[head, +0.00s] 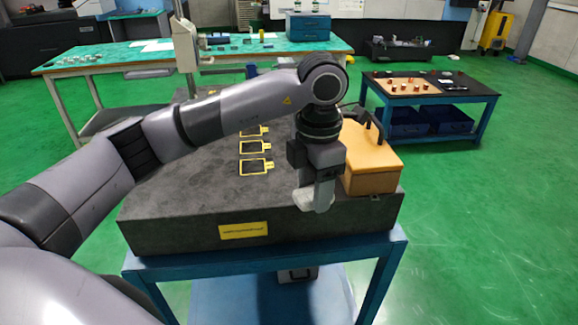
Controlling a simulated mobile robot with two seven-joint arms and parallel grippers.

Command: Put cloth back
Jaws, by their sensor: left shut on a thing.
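My left gripper (322,184) reaches in from the left over the front right of a dark granite block (190,228), pointing down. It is shut on a small light grey piece, which looks like the cloth (304,199), close to the block's top near its front edge. Much of the cloth is hidden by the fingers, and I cannot tell whether it touches the block. A tan wooden box (372,178) stands just right of the gripper on the block. My right gripper is not in view.
The block rests on a blue stand (235,262). Several yellow-edged black plates (255,166) lie on the block left of the gripper. A green-topped bench (110,55) stands behind, and a dark-topped table (470,95) with small parts stands back right. Green floor at right is clear.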

